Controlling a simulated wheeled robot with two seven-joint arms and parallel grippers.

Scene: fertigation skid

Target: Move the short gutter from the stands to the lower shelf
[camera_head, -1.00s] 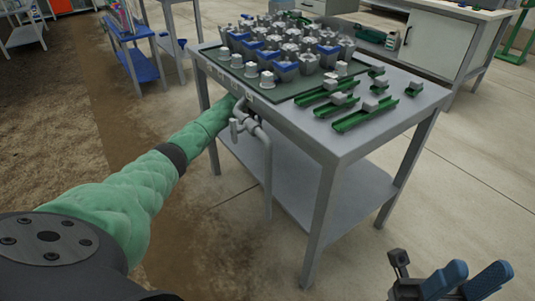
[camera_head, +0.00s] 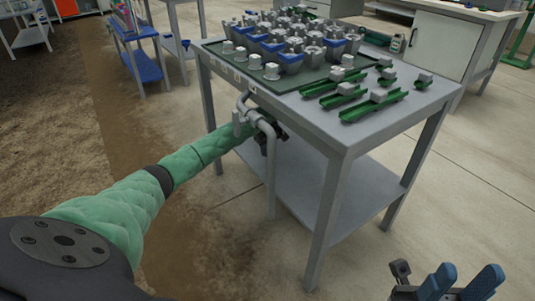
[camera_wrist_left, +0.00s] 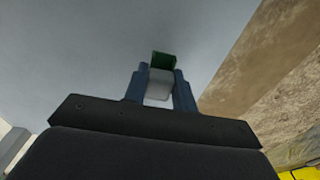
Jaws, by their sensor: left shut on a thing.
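My left gripper (camera_wrist_left: 160,88) is shut on a small piece, a light grey block (camera_wrist_left: 158,85) with a green end (camera_wrist_left: 162,60) beyond it; this looks like the short gutter. In the head view my left gripper (camera_head: 272,132) is below the table top, above the lower shelf (camera_head: 300,180), partly hidden by a grey pipe; the held piece cannot be made out there. Several other green gutters with grey blocks, such as a longer one (camera_head: 374,107), lie on the table top (camera_head: 330,130). My right gripper (camera_head: 468,273) is open and empty at the bottom right.
A grey bent pipe (camera_head: 270,165) stands at the table's left side, close to my left arm. A dark green mat (camera_head: 290,84) with several grey and blue parts covers the back of the table. The visible part of the lower shelf is bare.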

